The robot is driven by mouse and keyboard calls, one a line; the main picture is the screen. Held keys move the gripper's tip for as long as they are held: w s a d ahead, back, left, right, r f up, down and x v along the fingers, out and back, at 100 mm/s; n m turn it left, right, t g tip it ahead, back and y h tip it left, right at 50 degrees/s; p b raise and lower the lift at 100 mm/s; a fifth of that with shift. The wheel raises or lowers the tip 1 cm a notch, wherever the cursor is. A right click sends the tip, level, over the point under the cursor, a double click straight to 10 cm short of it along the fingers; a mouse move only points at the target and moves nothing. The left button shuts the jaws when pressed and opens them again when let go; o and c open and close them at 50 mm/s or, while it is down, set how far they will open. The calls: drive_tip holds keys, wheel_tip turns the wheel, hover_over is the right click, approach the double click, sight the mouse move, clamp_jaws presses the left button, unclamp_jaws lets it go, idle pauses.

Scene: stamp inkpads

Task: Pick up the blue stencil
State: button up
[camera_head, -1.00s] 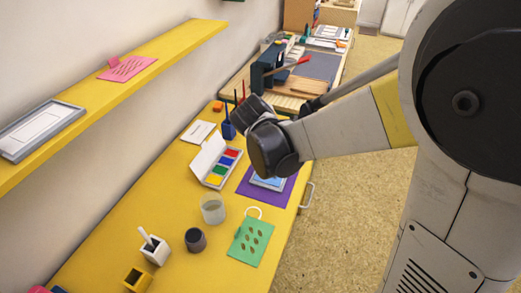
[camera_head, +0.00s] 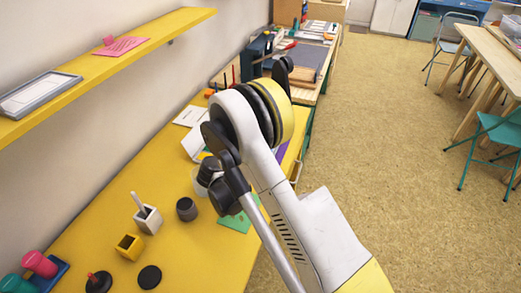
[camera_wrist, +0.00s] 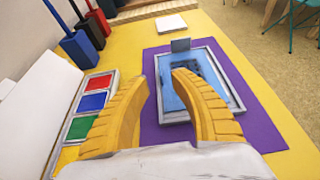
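The blue stencil (camera_wrist: 167,94) shows in the wrist view as a light-blue sheet in a grey frame (camera_wrist: 232,92). It lies on a purple mat (camera_wrist: 262,118). A small grey-blue tab (camera_wrist: 180,45) stands up at its far edge. My gripper (camera_wrist: 160,78) has two yellow ribbed fingers, apart with nothing between them. The fingers appear over the left part of the frame and hide some of it; I cannot tell the height. In the head view my arm hides the stencil and the fingers.
A paint box (camera_wrist: 91,103) with red, blue and green pads and a white lid lies left of the mat. Several upright colored tools (camera_wrist: 77,48) stand behind it. A white card (camera_wrist: 170,24) lies beyond. A dark cup (camera_head: 187,209) and a green sheet (camera_head: 236,222) are nearer on the yellow table.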

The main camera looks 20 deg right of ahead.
drive_tip(key=b+x, duration=0.3)
drive_tip(key=x, duration=0.4)
drive_tip(key=shift+s, duration=0.1)
drive_tip(key=shift+a, duration=0.1)
drive_tip(key=shift+c, duration=0.4)
clamp_jaws()
